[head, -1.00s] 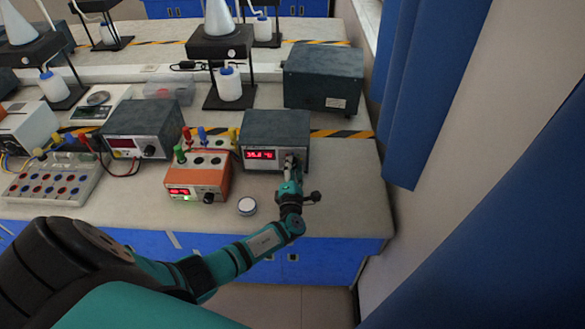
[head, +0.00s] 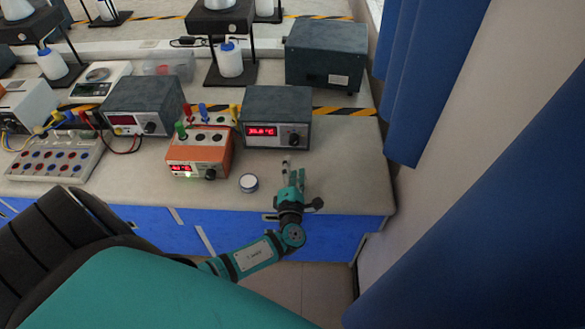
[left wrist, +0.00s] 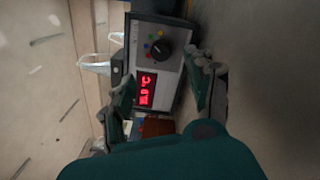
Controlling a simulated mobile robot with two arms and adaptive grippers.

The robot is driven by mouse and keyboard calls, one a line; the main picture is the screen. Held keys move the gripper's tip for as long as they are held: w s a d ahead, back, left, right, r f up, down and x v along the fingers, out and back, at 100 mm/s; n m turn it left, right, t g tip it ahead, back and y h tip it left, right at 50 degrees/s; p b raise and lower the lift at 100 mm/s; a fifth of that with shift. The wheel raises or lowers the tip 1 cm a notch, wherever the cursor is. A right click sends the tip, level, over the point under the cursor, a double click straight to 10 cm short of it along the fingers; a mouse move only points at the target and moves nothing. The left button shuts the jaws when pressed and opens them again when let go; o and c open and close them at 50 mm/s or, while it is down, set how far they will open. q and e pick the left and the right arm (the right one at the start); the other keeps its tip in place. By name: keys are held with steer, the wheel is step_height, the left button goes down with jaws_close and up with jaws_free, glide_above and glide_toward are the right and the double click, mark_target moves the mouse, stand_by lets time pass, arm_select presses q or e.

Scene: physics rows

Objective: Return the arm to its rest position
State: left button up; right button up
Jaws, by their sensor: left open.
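My left gripper (head: 291,178) is open and empty over the front right part of the bench. It is in front of a grey box (head: 276,116) with a red temperature display and a dark knob, and a gap separates them. In the left wrist view the box's face (left wrist: 158,65) with its lit display and knob shows turned on its side, beyond the open fingers (left wrist: 165,98). My left arm comes in from the lower left. My right gripper is not in view.
An orange power unit (head: 198,152) and a small round white-topped item (head: 248,182) are left of the gripper. A larger grey box (head: 326,54) stands behind. Blue curtains (head: 425,80) hang at right. The bench's front right corner (head: 362,190) is clear.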

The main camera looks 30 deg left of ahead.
arm_select(q)
steer(key=shift+v, duration=1.05)
